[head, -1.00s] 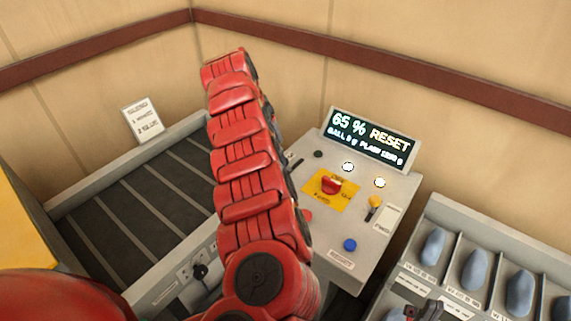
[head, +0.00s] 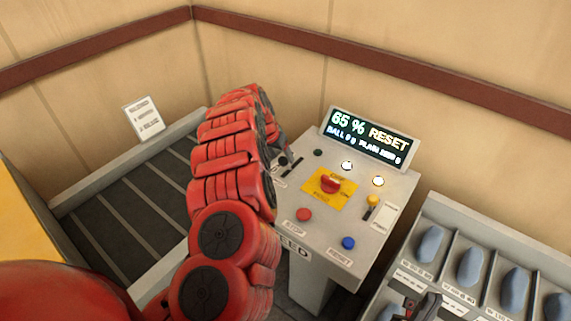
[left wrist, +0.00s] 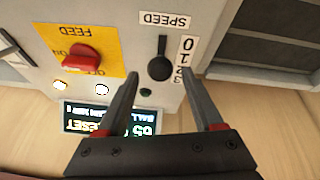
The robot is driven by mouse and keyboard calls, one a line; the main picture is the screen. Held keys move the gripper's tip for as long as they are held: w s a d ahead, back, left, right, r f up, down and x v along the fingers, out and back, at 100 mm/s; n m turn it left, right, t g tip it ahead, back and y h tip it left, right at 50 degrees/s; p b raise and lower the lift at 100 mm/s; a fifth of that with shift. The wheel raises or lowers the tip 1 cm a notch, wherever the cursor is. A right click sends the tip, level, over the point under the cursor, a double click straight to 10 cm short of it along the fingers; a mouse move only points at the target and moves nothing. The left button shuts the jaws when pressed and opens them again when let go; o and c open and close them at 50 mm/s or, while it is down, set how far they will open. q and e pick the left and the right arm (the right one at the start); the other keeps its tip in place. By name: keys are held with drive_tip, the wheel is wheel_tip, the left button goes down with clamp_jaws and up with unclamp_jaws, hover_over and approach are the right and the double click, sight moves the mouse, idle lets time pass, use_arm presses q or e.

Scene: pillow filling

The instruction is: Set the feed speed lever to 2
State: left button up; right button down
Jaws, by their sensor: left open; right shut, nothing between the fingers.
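The speed lever (left wrist: 160,66) is black with a round knob, on the grey control panel under a SPEED label (left wrist: 169,19). Its stem starts beside the 0 of the number strip (left wrist: 187,52), and its knob shows beside 1 and 2. I cannot tell the exact setting. My left gripper (left wrist: 160,77) is open, with one finger on each side of the knob in the left wrist view; contact is not clear. In the head view my left arm hides most of this gripper beside the panel's left edge. My right gripper (head: 426,307) is shut and empty at the bottom right.
The panel also holds a red feed switch (head: 330,184) on a yellow plate, a red button (head: 304,214), a blue button (head: 348,243) and a yellow-knobbed lever (head: 372,201). A display (head: 369,138) stands behind. A compartment tray (head: 447,217) with blue-grey pieces is at right.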

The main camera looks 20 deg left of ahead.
sight(282, 158)
use_arm(q)
drive_tip(key=b+x, duration=0.1)
drive_tip(key=x, duration=0.2)
drive_tip(key=shift+a+f, duration=0.1)
drive_tip(key=shift+f, duration=0.1)
drive_tip(key=shift+w+f+p, duration=0.3)
drive_tip(key=shift+w+f, duration=0.1)
drive_tip(key=shift+f, duration=0.15)
drive_tip(key=shift+w+d+f, duration=0.15)
drive_tip(key=shift+d+f, duration=0.1)
drive_tip(key=shift+f, duration=0.25)
clamp_jaws()
idle(0.6)
